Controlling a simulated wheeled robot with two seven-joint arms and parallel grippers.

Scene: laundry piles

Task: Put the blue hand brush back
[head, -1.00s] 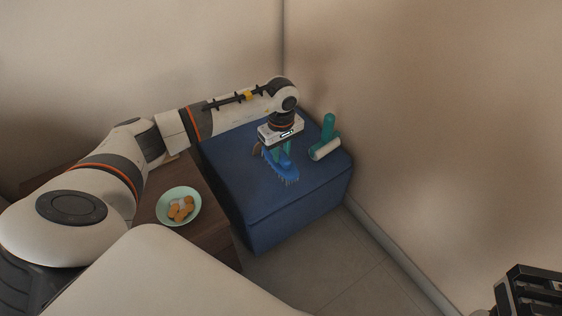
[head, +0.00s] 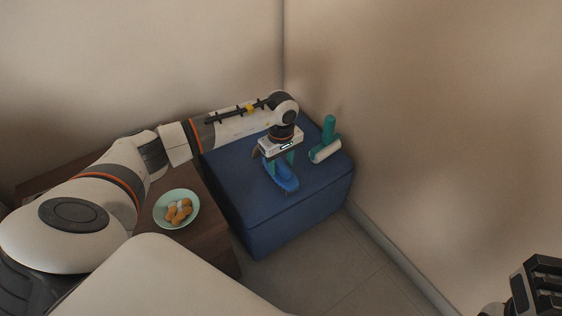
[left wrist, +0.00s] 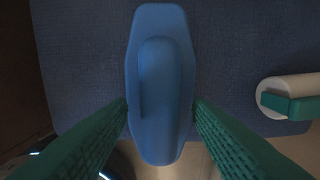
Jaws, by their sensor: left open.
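The blue hand brush (head: 284,179) is on the blue ottoman top, below my left gripper (head: 280,162). In the left wrist view the brush (left wrist: 160,60) lies lengthwise with its raised handle up. My left gripper's green fingers (left wrist: 160,104) are open, one on each side of the brush, very close to its edges. Whether they touch it I cannot tell. The bristles are mostly hidden. My right gripper (head: 538,285) is partly in view at the lower right corner of the head view, away from the ottoman.
The blue ottoman (head: 290,222) stands in the room's corner. A green-handled lint roller (head: 326,151) is right of the brush, with a teal upright item (head: 329,127) behind it. A bowl of snacks (head: 177,209) sits on a brown wooden table (head: 205,245) at left. A small brown item (head: 256,152) is partly hidden behind the gripper.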

